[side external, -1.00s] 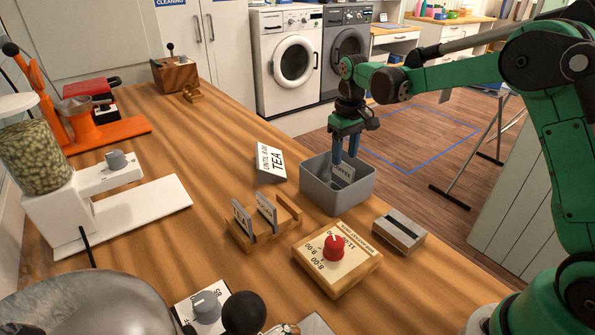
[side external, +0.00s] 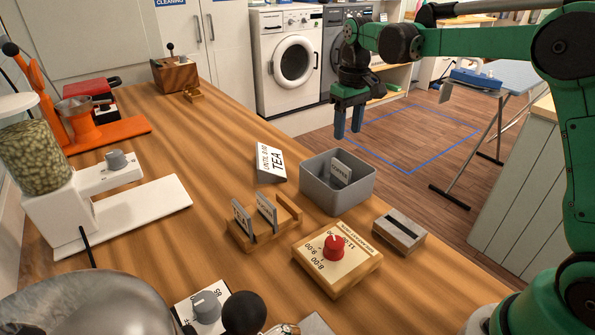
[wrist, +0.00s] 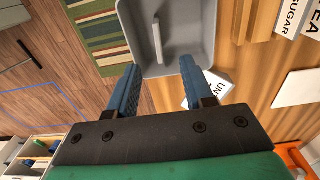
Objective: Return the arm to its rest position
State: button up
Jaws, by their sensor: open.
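My gripper (side external: 348,118) is open and empty, its blue fingers pointing down, raised above and behind the grey bin in the side view. In the wrist view the fingers of my gripper (wrist: 160,90) are spread apart with nothing between them. The grey bin (side external: 321,197) stands on the wooden counter and also shows in the wrist view (wrist: 192,50). A small card (side external: 341,172) with a partly legible label leans inside the bin; it shows as a thin pale strip in the wrist view (wrist: 157,40).
A white appliance (side external: 120,208) and an orange press (side external: 115,138) are at left. Air above the counter is clear.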

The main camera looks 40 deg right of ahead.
jog(key=s+a+t, duration=0.3)
jog(key=s+a, duration=0.1)
jog(key=s, duration=0.3)
jog(key=s+a+t, duration=0.3)
jog(key=s+t, duration=0.1)
jog(key=s, duration=0.3)
jog(key=shift+s+a, duration=0.25)
jog(key=shift+a, duration=0.1)
